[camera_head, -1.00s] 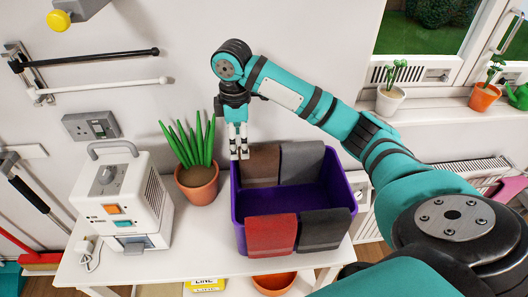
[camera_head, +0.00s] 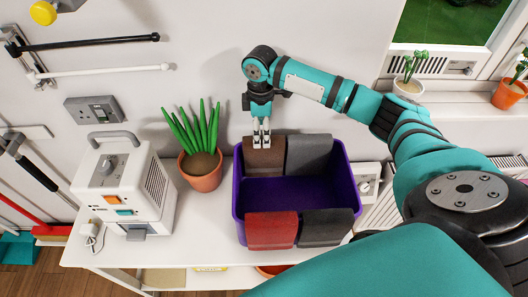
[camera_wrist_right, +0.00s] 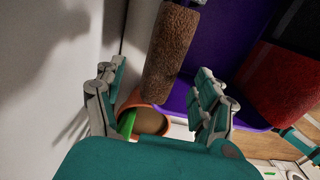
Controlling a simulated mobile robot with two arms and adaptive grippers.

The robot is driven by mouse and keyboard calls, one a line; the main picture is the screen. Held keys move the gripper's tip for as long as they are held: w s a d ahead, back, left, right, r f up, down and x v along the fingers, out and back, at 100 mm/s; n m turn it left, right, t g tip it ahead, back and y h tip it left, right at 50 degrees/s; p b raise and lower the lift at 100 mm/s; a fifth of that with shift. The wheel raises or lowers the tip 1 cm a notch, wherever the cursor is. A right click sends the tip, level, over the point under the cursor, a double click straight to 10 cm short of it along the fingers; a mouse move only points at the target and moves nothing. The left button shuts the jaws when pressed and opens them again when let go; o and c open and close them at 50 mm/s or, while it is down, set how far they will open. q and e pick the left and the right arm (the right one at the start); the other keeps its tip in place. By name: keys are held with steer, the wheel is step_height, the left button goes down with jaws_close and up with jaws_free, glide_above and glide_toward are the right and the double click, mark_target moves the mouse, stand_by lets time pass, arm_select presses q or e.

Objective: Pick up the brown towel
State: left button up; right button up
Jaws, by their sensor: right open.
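The brown towel (camera_head: 264,162) hangs over the back-left rim of the purple bin (camera_head: 240,190). My right gripper (camera_head: 261,145) points down right at the towel's top edge. In the right wrist view, the towel (camera_wrist_right: 171,45) shows between the two spread fingers of my right gripper (camera_wrist_right: 160,103), with gaps on both sides. It is open and holds nothing. I cannot tell whether a finger touches the towel. My left gripper is not in view.
A grey towel (camera_head: 309,153) hangs close beside the brown one. Red (camera_head: 271,230) and dark grey (camera_head: 326,227) towels hang on the front rim. A potted plant (camera_head: 203,171) and a white device (camera_head: 125,190) stand left on the white table (camera_head: 190,240). The wall is close behind.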

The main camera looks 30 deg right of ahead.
mark_target(264, 156)
steer(key=shift+s+f+p, duration=0.25)
steer(key=shift+f+p, duration=0.2)
steer(key=shift+f, duration=0.15)
steer(key=f, duration=0.2)
steer(key=f+p, duration=0.1)
steer(key=shift+s+d+f, duration=0.15)
steer(key=shift+d+f, duration=0.1)
steer(key=shift+f, duration=0.3)
steer(key=c, duration=0.8)
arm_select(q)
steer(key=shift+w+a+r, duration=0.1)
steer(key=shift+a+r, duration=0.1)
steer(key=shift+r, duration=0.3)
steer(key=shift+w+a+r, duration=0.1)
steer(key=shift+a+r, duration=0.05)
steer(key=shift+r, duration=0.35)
arm_select(e)
jaws_close()
